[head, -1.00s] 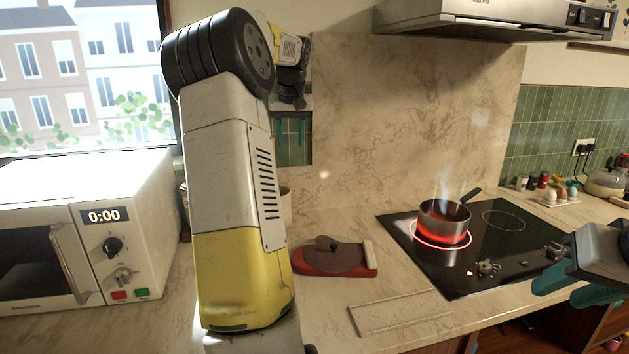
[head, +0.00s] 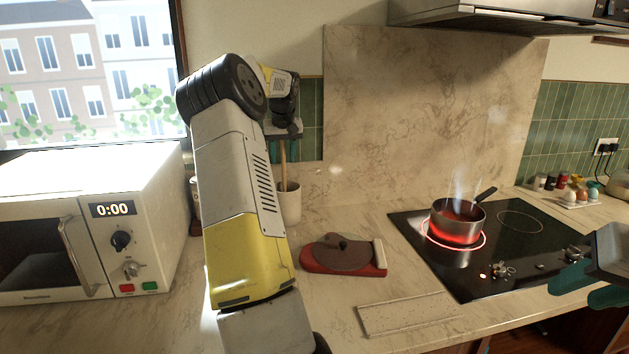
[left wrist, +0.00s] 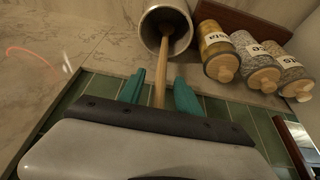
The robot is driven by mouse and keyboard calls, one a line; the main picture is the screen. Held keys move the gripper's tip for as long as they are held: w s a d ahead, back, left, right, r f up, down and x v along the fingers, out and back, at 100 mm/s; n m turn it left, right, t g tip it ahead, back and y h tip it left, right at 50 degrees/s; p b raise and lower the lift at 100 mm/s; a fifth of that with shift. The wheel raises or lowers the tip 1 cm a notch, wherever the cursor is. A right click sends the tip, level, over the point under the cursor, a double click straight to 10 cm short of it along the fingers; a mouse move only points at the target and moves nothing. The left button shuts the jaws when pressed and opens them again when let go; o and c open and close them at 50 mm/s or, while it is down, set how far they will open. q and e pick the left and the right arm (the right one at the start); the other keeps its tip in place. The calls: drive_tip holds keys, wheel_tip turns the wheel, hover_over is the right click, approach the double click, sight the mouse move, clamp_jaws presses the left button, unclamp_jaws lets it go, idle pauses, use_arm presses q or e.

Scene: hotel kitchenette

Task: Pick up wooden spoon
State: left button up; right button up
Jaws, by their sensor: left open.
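The wooden spoon (head: 283,166) stands upright in a pale crock (head: 290,203) against the back wall, partly hidden by my left arm. The left wrist view shows its handle (left wrist: 161,70) coming out of the round crock mouth (left wrist: 150,38). My left gripper (left wrist: 160,92) is open, with one teal finger on each side of the handle and a gap to each. My right gripper (head: 587,285) is open and empty at the right edge, in front of the hob.
Three labelled jars (left wrist: 255,60) stand beside the crock. A microwave (head: 95,235) is at the left. A lit hob (head: 470,245) holds a steaming pot (head: 455,218).

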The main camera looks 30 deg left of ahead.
use_arm(q)
drive_tip(key=shift+c, duration=0.4)
clamp_jaws()
drive_tip(key=shift+r, duration=0.15)
